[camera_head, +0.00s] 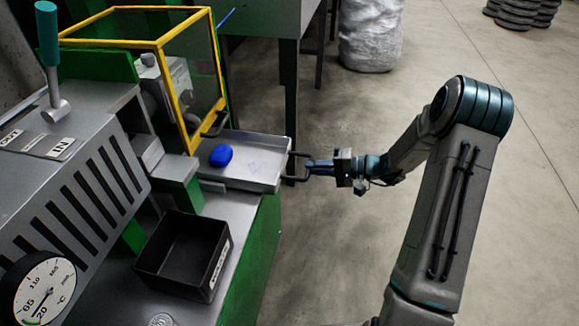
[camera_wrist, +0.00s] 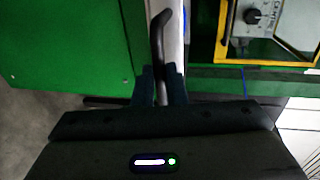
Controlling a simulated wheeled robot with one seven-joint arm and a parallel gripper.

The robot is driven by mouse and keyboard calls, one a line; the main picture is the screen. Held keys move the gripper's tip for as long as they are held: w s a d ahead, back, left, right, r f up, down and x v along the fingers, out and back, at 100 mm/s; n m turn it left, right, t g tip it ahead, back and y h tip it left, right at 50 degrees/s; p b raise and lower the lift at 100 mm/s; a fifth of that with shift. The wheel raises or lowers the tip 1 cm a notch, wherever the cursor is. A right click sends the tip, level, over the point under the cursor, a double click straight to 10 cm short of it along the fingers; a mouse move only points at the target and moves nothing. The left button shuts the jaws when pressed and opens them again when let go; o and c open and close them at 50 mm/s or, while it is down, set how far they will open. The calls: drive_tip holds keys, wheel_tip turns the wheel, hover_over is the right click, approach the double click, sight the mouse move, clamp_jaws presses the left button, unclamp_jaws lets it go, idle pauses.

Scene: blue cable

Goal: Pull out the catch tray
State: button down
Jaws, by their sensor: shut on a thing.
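The catch tray (camera_head: 255,157) is a shallow grey metal tray that sticks out to the right from under the yellow-framed guard. A blue lump (camera_head: 221,156) lies in it near its left end. A dark bar handle (camera_head: 290,175) is on the tray's right end. My gripper (camera_head: 312,167) reaches in from the right and is shut on this handle. In the wrist view the handle (camera_wrist: 158,38) runs up between the two fingers (camera_wrist: 163,85), beside the pale tray edge. The tray's inner left end is hidden under the guard.
The yellow-framed clear guard (camera_head: 190,80) stands above the tray's left end. A black open bin (camera_head: 185,252) sits on the machine's ledge in front. A lever with a teal grip (camera_head: 48,35) and a dial gauge (camera_head: 45,290) are at left. The floor (camera_head: 330,240) right of the machine is clear.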

drive_tip(key=shift+f+b+v, duration=0.1)
drive_tip(key=shift+f+v, duration=0.1)
drive_tip(key=shift+v, duration=0.65)
drive_tip(key=shift+f+b+v, duration=0.1)
drive_tip(key=shift+f+v, duration=0.05)
drive_tip(key=shift+v, duration=0.75)
drive_tip(key=shift+f+b+v, duration=0.1)
drive_tip(key=shift+f+v, duration=0.1)
drive_tip(key=shift+v, duration=0.65)
drive_tip(key=shift+s+d, duration=0.1)
drive_tip(key=shift+s, duration=0.05)
drive_tip(key=c, duration=1.5)
unclamp_jaws()
drive_tip(key=shift+d, duration=0.1)
drive_tip(key=p+v, duration=0.1)
drive_tip(key=v, duration=1.2)
drive_tip(key=shift+s+d, duration=0.15)
drive_tip(key=shift+d, duration=0.2)
